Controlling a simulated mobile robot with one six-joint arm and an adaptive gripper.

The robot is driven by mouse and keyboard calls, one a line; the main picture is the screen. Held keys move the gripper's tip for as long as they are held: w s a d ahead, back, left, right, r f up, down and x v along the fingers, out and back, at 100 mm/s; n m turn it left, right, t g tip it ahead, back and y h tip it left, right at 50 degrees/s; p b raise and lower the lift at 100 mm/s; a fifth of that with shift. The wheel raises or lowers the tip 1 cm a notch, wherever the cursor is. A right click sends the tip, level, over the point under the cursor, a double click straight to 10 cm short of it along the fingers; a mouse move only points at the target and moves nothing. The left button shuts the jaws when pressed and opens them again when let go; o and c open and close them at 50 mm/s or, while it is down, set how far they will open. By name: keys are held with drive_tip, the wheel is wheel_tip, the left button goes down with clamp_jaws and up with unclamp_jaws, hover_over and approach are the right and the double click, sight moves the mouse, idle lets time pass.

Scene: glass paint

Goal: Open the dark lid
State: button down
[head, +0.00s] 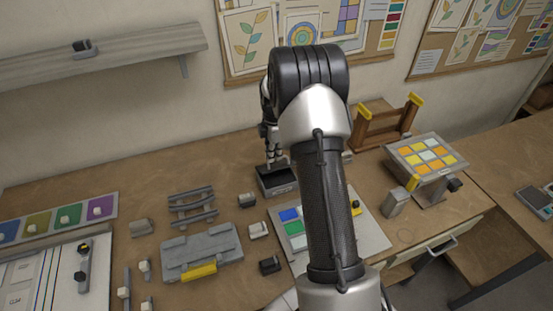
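A small dark box (283,188) sits on the workbench, left of my arm and near the back. Its top shows a dark lid-like surface (270,177), but I cannot tell whether it is raised or closed. My gripper (273,161) points down right over the box, its fingertips at or just above the top. I cannot tell whether they touch it. The fingers are small and partly hidden behind my arm, so their opening is unclear.
A grey tool block with a yellow handle (199,271) lies front left. A dark rack (192,206) and small blocks are near it. A panel with coloured squares (295,238) is partly behind my arm. A wooden stand (378,130) and a tilted tile board (427,155) stand right.

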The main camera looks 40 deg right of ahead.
drive_tip(key=c, duration=2.4)
unclamp_jaws()
drive_tip(key=w, duration=0.2)
drive_tip(key=shift+w+d+r+p, duration=0.15)
drive_tip(key=shift+w+d+p, duration=0.15)
drive_tip(key=c, duration=2.2)
unclamp_jaws()
drive_tip(key=shift+c, duration=0.2)
drive_tip(key=shift+o, duration=1.4)
drive_tip(key=shift+s, duration=0.2)
drive_tip(key=shift+o, duration=1.2)
drive_tip(key=shift+w+f, duration=0.3)
drive_tip(key=shift+r, duration=0.1)
